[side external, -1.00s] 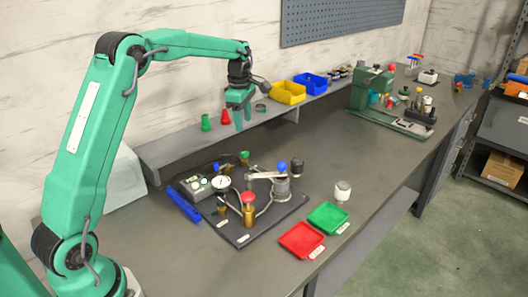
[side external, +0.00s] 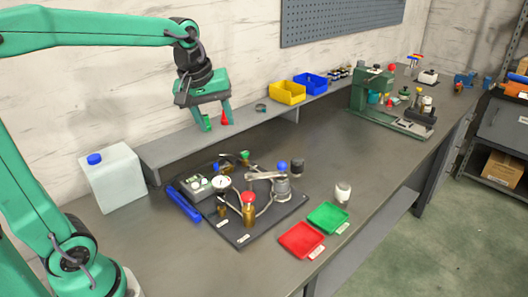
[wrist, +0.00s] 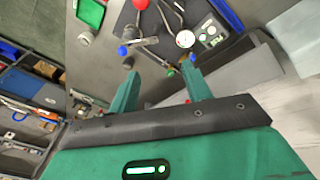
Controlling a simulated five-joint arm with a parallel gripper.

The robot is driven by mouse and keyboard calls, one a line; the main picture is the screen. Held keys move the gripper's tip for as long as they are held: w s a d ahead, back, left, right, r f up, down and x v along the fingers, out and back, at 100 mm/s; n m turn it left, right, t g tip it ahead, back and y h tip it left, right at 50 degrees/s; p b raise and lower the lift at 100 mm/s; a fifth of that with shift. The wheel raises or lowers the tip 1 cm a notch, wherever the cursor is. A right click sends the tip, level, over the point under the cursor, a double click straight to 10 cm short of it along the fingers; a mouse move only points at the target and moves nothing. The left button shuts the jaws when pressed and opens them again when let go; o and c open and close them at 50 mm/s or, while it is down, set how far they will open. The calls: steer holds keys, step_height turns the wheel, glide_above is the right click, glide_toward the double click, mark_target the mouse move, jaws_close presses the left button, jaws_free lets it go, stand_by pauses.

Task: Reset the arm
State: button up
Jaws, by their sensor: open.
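My gripper (side external: 217,122) is green, open and empty in the side view. It hangs at the back of the bench near the shelf, its two fingers apart. My forearm runs in from the left edge, and part of my arm is out of frame.
A dark plate (side external: 243,238) with gauge, valves and hoses lies on the bench. Red (side external: 301,240) and green (side external: 328,216) trays sit at the front edge. A white blue-capped container (side external: 115,178) stands at left. Yellow (side external: 288,93) and blue bins (side external: 311,83) stand on the shelf.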

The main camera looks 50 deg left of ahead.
steer(key=s+d+f+m+t, duration=0.1)
steer(key=s+d+f+m, duration=0.1)
steer(key=s+m, duration=0.3)
steer(key=s+d+f+m+t, duration=0.1)
steer(key=s+d+f+m, duration=0.1)
steer(key=s+m, duration=0.3)
steer(key=s, duration=0.4)
steer(key=shift+d, duration=0.2)
